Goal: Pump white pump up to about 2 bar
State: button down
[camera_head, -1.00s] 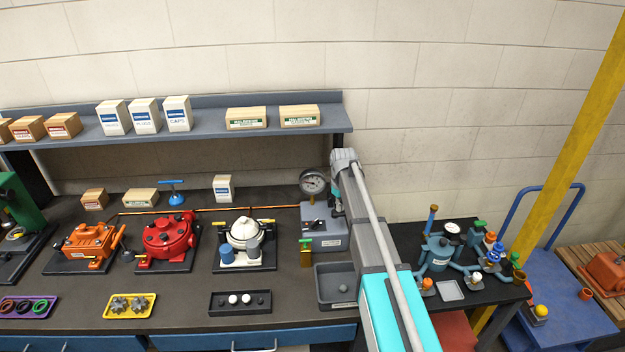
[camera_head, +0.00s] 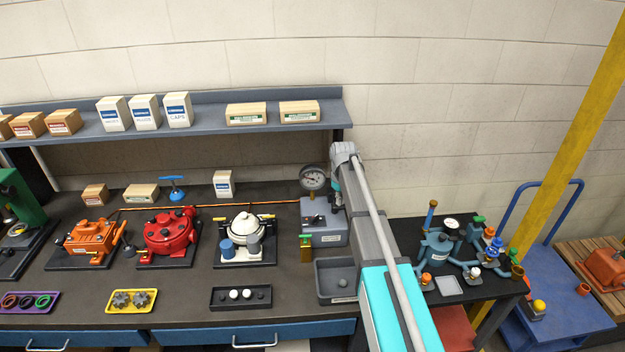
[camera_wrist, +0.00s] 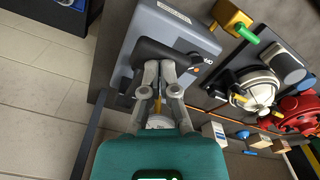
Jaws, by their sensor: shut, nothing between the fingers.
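The white pump (camera_head: 241,228) stands on a black base plate on the bench, with a blue part and a grey cylinder at its front. It also shows in the wrist view (camera_wrist: 256,92). Right of it is a grey box (camera_head: 322,234) with a round gauge (camera_head: 314,178) above it; the needle is too small to read. In the wrist view the grey box (camera_wrist: 150,28) has a black handle (camera_wrist: 172,54) on top. My gripper (camera_wrist: 163,68) is shut and empty at this handle; I cannot tell whether it touches. In the head view my arm mostly hides the gripper.
A copper line (camera_head: 270,204) runs along the back of the bench. Red (camera_head: 170,233) and orange (camera_head: 90,240) pumps stand left. A grey bin (camera_head: 337,295) sits in front of the box. A shelf (camera_head: 215,118) with boxes hangs above. A blue assembly (camera_head: 437,250) stands right of my arm.

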jog(key=shift+f+b, duration=2.4)
jog(key=shift+f, duration=0.1)
jog(key=shift+r+p, duration=2.65)
jog(key=shift+p, duration=0.05)
notch_tip(320, 180, up, 5)
jog(key=p, duration=0.5)
jog(key=s+f+m+b, duration=0.2)
jog(key=s+f+b, duration=0.3)
jog(key=s, duration=0.4)
jog(key=s+f+m+b, duration=0.2)
jog(key=s+f+b, duration=0.3)
jog(key=s, duration=0.5)
jog(key=s+f+m+b, duration=0.2)
jog(key=s+f+b, duration=0.3)
jog(key=s, duration=0.5)
jog(key=shift+f, duration=0.2)
